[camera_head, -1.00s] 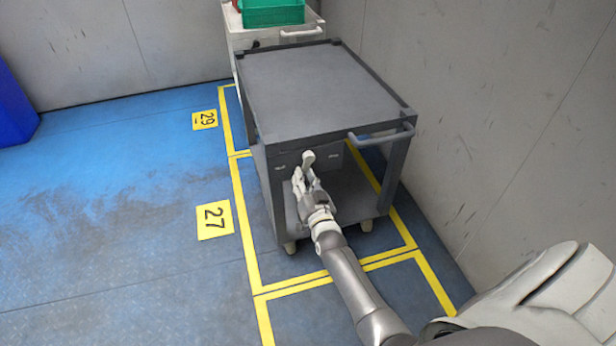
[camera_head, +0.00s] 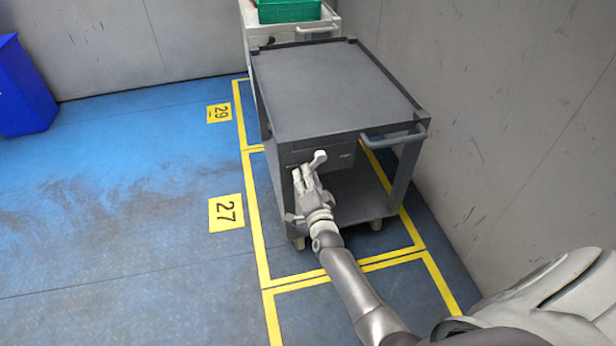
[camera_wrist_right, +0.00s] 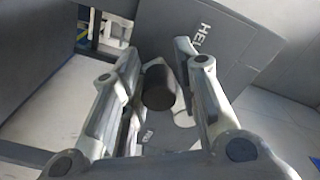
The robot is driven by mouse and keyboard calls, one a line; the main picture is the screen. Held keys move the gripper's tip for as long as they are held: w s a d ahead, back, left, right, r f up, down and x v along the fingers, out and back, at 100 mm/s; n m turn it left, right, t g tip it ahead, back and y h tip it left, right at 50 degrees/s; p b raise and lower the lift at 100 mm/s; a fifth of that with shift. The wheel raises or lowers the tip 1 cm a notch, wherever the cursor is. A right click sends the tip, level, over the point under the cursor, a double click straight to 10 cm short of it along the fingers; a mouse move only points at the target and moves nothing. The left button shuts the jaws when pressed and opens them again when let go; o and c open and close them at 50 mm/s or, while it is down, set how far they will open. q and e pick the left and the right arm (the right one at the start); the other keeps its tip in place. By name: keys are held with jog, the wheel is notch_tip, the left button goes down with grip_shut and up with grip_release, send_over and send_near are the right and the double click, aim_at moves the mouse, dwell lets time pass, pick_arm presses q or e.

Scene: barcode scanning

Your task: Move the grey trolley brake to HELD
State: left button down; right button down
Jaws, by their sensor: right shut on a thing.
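The grey trolley (camera_head: 335,95) stands on the blue floor against the right wall. Its pale brake lever (camera_head: 319,157) sticks up on the front panel, below the top deck, its tip leaning right. My right gripper (camera_head: 304,180) is at the lever and hides its lower part. In the right wrist view, a dark round knob (camera_wrist_right: 159,88) sits between the fingers of my right gripper (camera_wrist_right: 160,85), which is shut on the lever. A plate (camera_wrist_right: 225,40) behind it carries white lettering reading "HEL", the rest cut off by a finger. My left gripper is out of view.
A pale trolley (camera_head: 335,22) with a green crate (camera_head: 288,11) stands behind the grey one. A blue bin (camera_head: 25,90) is at the far left. Yellow lines and the number plate 27 (camera_head: 227,213) mark the floor. The floor to the left is clear.

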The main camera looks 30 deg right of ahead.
jog(key=shift+a+f, duration=0.25)
jog(key=shift+a, duration=0.35)
jog(key=c, duration=1.5)
grip_release()
jog(key=shift+a, duration=0.1)
jog(key=shift+o, duration=1.2)
jog(key=shift+a+y, duration=0.2)
jog(key=shift+y, duration=0.1)
jog(key=shift+d+r, duration=0.2)
